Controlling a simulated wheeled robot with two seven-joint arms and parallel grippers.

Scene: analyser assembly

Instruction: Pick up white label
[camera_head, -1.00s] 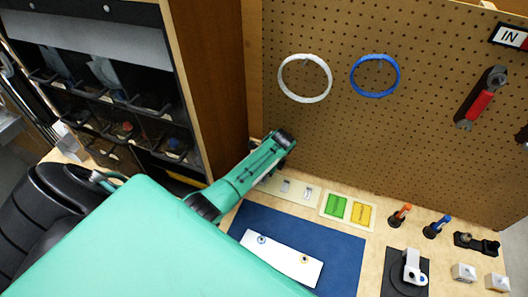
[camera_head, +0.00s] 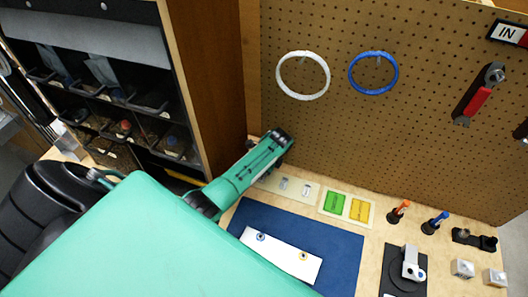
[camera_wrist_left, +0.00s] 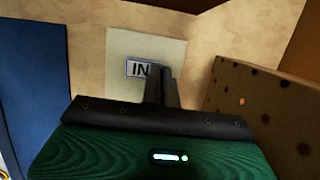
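Two small pale labels, a left one (camera_head: 283,183) and a right one (camera_head: 306,189), sit on a cream plate (camera_head: 315,196) behind the blue mat. In the left wrist view, a white label marked "IN" (camera_wrist_left: 138,69) with a dark blue edge lies on the cream plate (camera_wrist_left: 117,46). My left gripper's dark fingers (camera_wrist_left: 164,76) are close together and cover the label's right end. Whether they grip it or only stand in front of it is unclear. In the head view my left arm hides the fingers. My right gripper is not in view.
The blue mat (camera_head: 335,250) holds a white plate (camera_head: 285,258). Green (camera_head: 335,202) and yellow (camera_head: 360,210) labels sit to the right, then orange-handled (camera_head: 399,210) and blue-handled (camera_head: 436,222) tools. A pegboard (camera_head: 420,130) rises behind; a bin cabinet (camera_head: 205,90) stands left.

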